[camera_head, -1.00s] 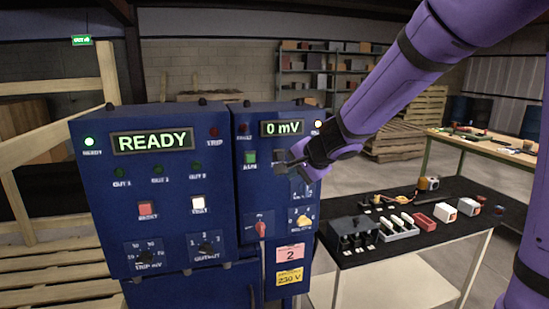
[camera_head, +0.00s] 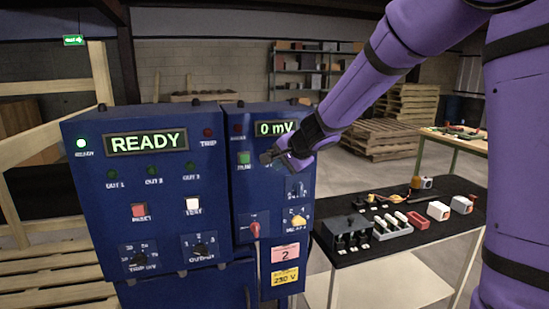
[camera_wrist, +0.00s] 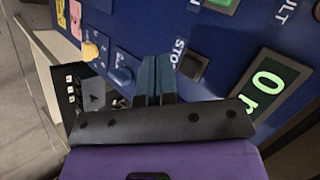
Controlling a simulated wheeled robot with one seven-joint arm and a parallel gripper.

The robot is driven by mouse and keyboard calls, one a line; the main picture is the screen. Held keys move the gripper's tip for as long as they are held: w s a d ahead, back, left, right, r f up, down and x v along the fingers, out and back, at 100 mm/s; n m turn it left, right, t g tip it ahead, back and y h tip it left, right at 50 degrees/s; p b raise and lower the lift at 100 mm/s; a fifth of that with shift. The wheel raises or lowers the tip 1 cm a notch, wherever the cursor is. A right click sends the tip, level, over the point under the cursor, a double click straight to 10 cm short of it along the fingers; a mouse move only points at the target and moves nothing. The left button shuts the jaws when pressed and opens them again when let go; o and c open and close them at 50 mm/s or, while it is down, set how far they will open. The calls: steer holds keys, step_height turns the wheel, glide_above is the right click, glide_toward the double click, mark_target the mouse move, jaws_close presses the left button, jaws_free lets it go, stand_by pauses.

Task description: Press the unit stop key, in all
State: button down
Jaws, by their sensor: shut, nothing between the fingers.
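The blue unit cabinet (camera_head: 248,205) carries a green RUN key (camera_head: 243,158). In the wrist view, a dark square key (camera_wrist: 193,66) sits beside the partly covered STOP label (camera_wrist: 178,50). My gripper (camera_head: 267,157) is shut and empty in front of the panel, just right of the RUN key. In the wrist view the closed fingertips (camera_wrist: 157,62) appear left of the dark key, over the lower side of the panel. Whether they touch the panel cannot be told.
The mV display (camera_head: 274,128) reads 0 above the keys. A red switch (camera_head: 255,230) and a yellow knob (camera_head: 298,222) stick out below. The left cabinet's display (camera_head: 147,142) reads READY. A black table (camera_head: 400,255) with small parts stands at right.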

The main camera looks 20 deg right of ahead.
steer(key=shift+w, duration=1.3)
stand_by(1.1)
steer(key=shift+w, duration=0.45)
steer(key=shift+w, duration=0.5)
stand_by(0.7)
steer(key=shift+s, duration=0.95)
steer(key=shift+s, duration=2.5)
